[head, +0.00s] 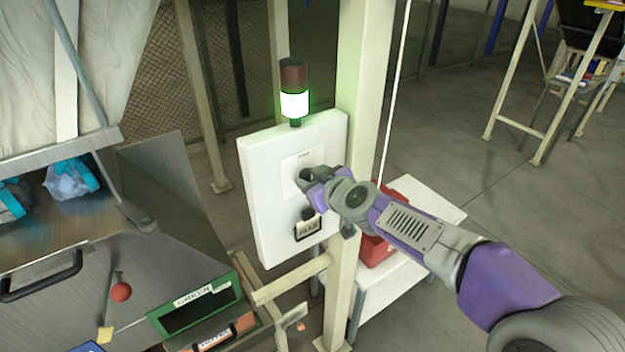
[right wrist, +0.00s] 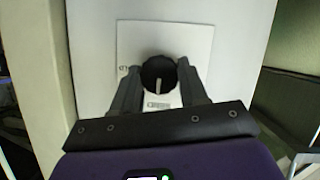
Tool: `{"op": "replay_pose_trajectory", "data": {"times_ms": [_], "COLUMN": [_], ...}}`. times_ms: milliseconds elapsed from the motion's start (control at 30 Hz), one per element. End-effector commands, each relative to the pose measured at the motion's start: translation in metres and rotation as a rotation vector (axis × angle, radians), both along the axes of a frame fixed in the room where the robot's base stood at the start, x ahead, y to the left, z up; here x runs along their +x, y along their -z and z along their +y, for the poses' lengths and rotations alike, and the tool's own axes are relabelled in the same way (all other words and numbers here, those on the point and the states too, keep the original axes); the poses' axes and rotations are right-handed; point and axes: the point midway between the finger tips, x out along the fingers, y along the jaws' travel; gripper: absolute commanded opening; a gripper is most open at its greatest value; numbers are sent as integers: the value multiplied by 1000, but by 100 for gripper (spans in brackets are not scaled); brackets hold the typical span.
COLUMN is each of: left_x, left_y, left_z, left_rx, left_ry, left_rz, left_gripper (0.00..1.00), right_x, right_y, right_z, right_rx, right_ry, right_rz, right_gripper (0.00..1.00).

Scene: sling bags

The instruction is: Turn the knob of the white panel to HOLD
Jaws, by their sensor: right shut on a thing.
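The white panel (head: 262,170) is fixed to a cream post. In the head view my right gripper (head: 306,178) reaches it from the right and covers most of the knob. In the right wrist view the round black knob (right wrist: 158,74) sits on a pale label plate (right wrist: 195,42) between the two fingers of my right gripper (right wrist: 158,85), which is shut on it. A light pointer line on the knob runs nearly up and down in that view. The label's small words are too blurred to read surely. My left gripper is not in view.
A stack light (head: 293,90) on top of the panel glows green-white. A red box (head: 376,250) on a white table (head: 430,208) stands behind the post. A metal chute and green bin (head: 240,280) are at left.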

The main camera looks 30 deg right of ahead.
Motion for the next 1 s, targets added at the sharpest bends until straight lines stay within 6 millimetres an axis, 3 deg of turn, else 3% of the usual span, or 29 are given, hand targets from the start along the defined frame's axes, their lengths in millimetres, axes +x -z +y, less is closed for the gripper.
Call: {"op": "replay_pose_trajectory", "data": {"times_ms": [367,1000], "left_x": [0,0], "left_y": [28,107], "left_z": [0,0], "left_rx": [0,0], "left_ry": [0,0], "left_rz": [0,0], "left_gripper": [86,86], "right_x": [0,0], "right_y": [3,6], "right_z": [-1,-5], "right_rx": [213,819], "right_ry": [-1,-1], "right_rz": [13,62], "right_gripper": [13,13]}}
